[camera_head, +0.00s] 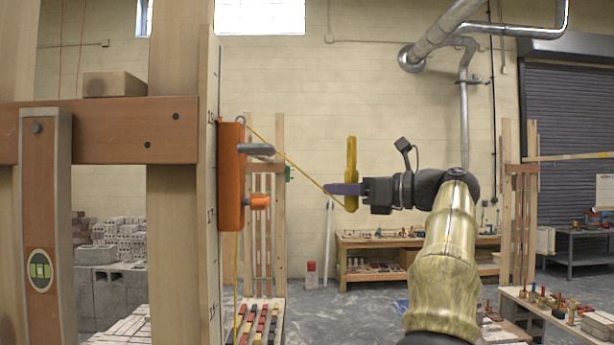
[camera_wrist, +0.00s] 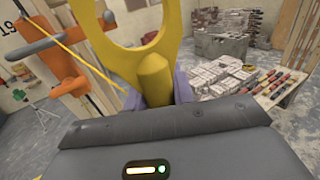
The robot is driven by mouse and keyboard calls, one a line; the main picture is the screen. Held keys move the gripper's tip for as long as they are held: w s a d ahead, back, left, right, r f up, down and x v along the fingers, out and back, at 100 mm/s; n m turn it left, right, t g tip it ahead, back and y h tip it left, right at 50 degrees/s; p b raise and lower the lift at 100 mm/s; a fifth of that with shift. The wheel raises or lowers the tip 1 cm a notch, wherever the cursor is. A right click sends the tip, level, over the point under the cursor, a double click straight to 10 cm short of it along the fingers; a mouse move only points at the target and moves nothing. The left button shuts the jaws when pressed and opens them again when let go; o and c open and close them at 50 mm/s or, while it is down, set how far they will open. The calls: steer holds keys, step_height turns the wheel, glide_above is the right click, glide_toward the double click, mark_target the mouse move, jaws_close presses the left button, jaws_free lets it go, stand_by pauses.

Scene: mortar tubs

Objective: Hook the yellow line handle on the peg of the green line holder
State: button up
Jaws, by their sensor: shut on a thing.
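The yellow line handle (camera_head: 351,160) is a flat upright piece with a large ring, seen almost edge-on in the head view. My gripper (camera_head: 345,189) is shut on its stem. In the wrist view the ring (camera_wrist: 177,38) rises above the stem between the purple fingertips (camera_wrist: 155,92). A taut yellow line (camera_head: 290,162) runs from the handle up left to an orange holder (camera_head: 231,180) on the near post. A small green thing (camera_head: 289,173) on the frame behind may be the green line holder; its peg is too small to tell. The handle hangs on no peg.
The orange holder has a grey peg (camera_head: 256,149) jutting right, left of my gripper. Wooden posts and a rail (camera_head: 110,130) block the left. A workbench (camera_head: 420,240) stands behind; a rack (camera_head: 515,200) stands right. Air around the handle is clear.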

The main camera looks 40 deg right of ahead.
step_height(320, 180, down, 6)
steer(key=b, duration=0.6)
steer(key=shift+f, duration=0.1)
